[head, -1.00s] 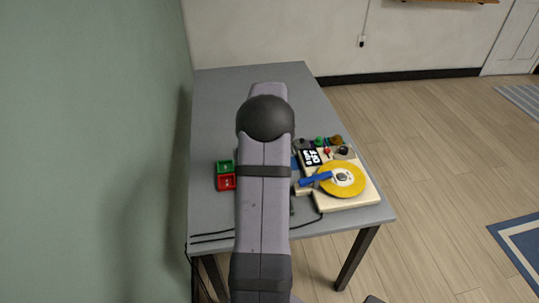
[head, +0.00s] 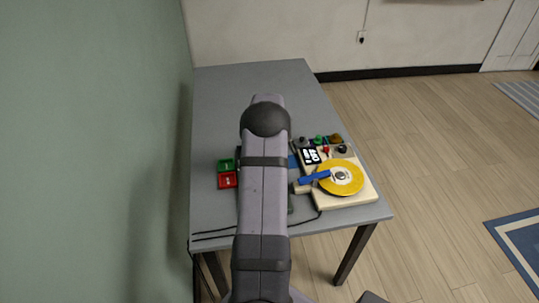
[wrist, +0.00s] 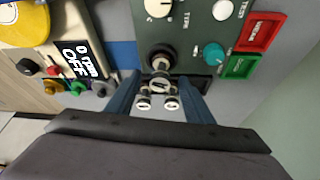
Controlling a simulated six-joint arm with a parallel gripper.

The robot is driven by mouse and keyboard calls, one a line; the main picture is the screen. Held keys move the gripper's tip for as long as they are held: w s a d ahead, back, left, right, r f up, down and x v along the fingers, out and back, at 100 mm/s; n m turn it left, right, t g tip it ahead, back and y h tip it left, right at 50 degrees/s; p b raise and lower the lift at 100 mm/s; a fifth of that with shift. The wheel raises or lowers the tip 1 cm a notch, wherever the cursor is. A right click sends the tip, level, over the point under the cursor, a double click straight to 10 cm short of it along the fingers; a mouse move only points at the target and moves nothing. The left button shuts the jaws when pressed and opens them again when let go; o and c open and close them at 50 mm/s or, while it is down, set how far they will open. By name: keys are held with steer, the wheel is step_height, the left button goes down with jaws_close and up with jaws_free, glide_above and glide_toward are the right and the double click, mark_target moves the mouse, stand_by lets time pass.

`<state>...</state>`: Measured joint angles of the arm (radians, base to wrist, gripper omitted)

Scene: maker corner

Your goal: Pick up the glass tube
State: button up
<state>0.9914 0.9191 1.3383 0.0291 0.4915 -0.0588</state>
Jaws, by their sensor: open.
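My gripper (wrist: 160,84) shows in the wrist view with its two blue fingers apart. Between the fingers is a small group of metallic and pale parts (wrist: 159,84), with two small round, slotted ends in front of it. The glass tube may be among these parts, but it is too small to tell clearly. They are beside the lower edge of a dark green panel box (wrist: 190,40). I cannot tell whether the fingers touch anything. In the head view my arm covers the gripper and most of the box.
The panel box carries black and teal knobs. Red (head: 228,180) and green (head: 226,165) trays stand left of my arm on the grey table (head: 225,100). A turntable device with a yellow disc (head: 341,178) stands to the right. The far table is clear.

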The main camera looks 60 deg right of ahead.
steer(key=shift+w+d+f, duration=0.15)
steer(key=shift+d+f, duration=0.05)
steer(key=shift+f, duration=0.45)
jaws_close()
